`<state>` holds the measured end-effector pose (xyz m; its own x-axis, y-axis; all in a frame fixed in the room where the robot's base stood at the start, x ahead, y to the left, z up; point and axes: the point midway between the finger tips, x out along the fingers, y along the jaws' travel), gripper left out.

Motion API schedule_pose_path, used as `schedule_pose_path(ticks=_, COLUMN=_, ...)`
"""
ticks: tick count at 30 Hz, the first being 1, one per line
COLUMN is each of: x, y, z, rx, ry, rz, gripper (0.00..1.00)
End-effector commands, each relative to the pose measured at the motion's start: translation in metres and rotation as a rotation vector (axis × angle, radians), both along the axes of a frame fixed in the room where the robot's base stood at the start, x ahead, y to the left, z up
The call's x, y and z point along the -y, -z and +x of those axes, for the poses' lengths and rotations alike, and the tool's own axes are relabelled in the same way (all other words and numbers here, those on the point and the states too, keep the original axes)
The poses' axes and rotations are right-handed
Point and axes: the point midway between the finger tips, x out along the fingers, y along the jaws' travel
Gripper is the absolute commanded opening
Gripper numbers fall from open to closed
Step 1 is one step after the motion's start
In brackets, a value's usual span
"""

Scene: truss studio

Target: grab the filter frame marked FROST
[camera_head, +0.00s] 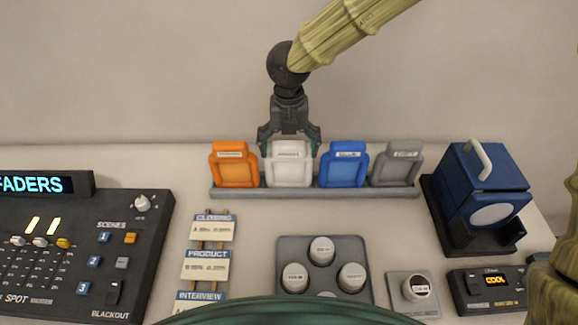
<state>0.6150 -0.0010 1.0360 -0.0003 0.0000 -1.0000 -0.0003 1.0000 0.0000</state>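Several filter frames stand side by side in a grey rack (240,193) at the back of the table: an orange frame (235,172), a white frame (289,173), a blue frame (343,171) and a grey frame (397,171). Each has a small label near its top. The lettering is too small to read, so I cannot tell which says FROST. My gripper (290,147) points down at the white frame, with its fingers spread to either side of the frame's top. I cannot tell whether the fingers touch it. The white frame stands upright in the rack.
A fader console (140,235) is at left, beside a stand of hanging signs (206,265). A pad with round knobs (322,245) and a single knob (415,288) are in front.

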Motion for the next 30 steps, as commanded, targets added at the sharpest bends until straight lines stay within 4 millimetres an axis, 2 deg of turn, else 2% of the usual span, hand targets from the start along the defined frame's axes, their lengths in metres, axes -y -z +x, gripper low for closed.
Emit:
schedule_pose_path(ticks=1, x=0.0, y=0.0, z=0.0, rx=0.0, ry=0.0, rz=0.0, gripper=0.8)
schedule_pose_path(ticks=6, x=0.0, y=0.0, z=0.0, rx=0.0, ry=0.0, rz=0.0, gripper=0.49)
schedule_pose_path(ticks=9, x=0.0, y=-0.001, z=0.0, rx=0.0, ry=0.0, rz=0.0, gripper=0.34)
schedule_pose_path(ticks=16, x=0.0, y=-0.001, z=0.0, rx=0.001, ry=0.0, rz=0.001, gripper=0.34)
schedule_pose_path(ticks=20, x=0.0, y=-0.009, z=0.001, rx=0.002, ry=0.001, rz=0.001, gripper=0.34)
schedule_pose_path(ticks=26, x=0.0, y=-0.041, z=0.001, rx=0.004, ry=0.002, rz=0.003, gripper=0.34)
schedule_pose_path(ticks=30, x=0.0, y=-0.074, z=0.002, rx=0.005, ry=0.002, rz=0.003, gripper=0.34)
